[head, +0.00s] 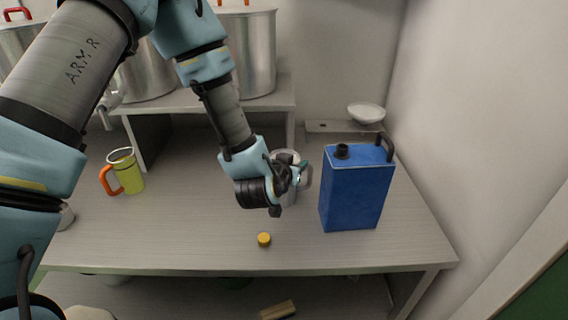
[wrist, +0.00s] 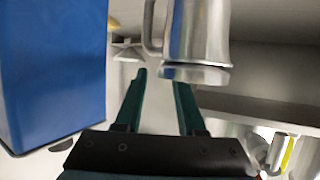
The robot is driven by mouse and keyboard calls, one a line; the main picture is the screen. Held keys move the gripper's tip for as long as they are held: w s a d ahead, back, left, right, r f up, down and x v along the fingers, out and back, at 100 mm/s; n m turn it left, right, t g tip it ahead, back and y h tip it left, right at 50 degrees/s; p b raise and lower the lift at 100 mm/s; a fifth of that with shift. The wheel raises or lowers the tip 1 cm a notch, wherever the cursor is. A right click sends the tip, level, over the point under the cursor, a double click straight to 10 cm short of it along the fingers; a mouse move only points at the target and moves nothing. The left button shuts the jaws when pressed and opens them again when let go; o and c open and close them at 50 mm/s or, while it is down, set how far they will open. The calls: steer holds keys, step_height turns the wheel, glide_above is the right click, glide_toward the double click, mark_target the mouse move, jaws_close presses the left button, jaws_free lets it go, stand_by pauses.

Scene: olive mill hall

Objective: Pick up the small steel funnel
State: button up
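I cannot pick out a steel funnel for certain in either view. A small rounded grey thing (head: 66,215) at the left of the bench is mostly hidden behind my arm; I cannot tell what it is. My gripper (head: 299,174) is above the bench, left of the blue can, in front of a steel jug (head: 288,157) that it partly hides. In the wrist view my gripper (wrist: 159,77) has its two green fingers apart with nothing between them. The jug (wrist: 197,35) appears upside down just beyond the fingertips; I cannot tell whether they touch.
The blue can (head: 350,190) stands close on the right. A yellow cap (head: 264,239) lies near the front edge. A yellow mug (head: 126,172) with orange handle is at left. A white dish (head: 366,112) sits at the back right. Steel vats stand on a raised shelf (head: 275,97).

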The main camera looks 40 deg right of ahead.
steer(key=shift+c, duration=0.2)
jaws_close()
stand_by(1.1)
